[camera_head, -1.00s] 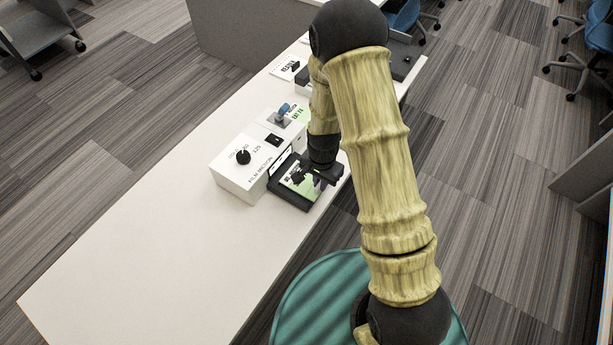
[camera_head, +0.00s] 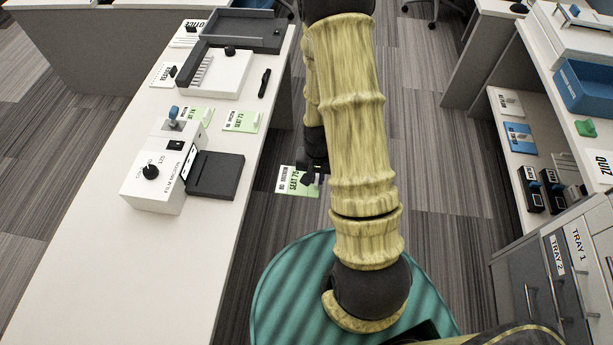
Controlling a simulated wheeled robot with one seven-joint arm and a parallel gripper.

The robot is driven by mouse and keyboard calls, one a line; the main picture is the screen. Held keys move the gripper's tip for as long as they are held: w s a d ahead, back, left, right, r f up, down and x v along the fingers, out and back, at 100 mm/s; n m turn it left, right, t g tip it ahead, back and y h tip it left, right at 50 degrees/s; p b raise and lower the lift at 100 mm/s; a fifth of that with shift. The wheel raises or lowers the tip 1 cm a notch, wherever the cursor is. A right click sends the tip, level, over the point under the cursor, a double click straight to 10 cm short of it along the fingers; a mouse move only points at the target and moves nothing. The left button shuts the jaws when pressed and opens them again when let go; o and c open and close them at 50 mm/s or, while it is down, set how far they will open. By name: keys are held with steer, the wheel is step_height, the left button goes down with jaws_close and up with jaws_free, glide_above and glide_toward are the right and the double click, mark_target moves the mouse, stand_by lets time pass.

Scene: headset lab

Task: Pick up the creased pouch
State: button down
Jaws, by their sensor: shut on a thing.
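My gripper (camera_head: 313,173) is shut on a white and green pouch (camera_head: 292,184) labelled "SEAT 75". It holds the pouch over the floor, just right of the white table. Creases cannot be made out at this size, and the gripper covers the pouch's right part. Two similar pouches lie on the table: one labelled "SEAT 73" (camera_head: 240,121) and another (camera_head: 198,115) behind the white tester box. A flat black plate (camera_head: 216,176) beside the white tester box (camera_head: 152,183) is bare.
The white table (camera_head: 95,290) has clear room at its front left. A grey tray (camera_head: 262,33) and a white device (camera_head: 222,76) stand at its far end. At right are a shelf with a blue bin (camera_head: 585,87) and drawers marked "TRAY 1" (camera_head: 583,252) and "TRAY 2" (camera_head: 553,268).

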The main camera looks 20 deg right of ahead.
steer(key=w+a+p, duration=0.1)
steer(key=w+a, duration=0.3)
steer(key=a, duration=0.3)
steer(key=w+a+p, duration=0.1)
steer(key=w+a, duration=0.3)
steer(key=a, duration=0.4)
steer(key=shift+w+p, duration=0.35)
steer(key=shift+w, duration=0.05)
stand_by(6.1)
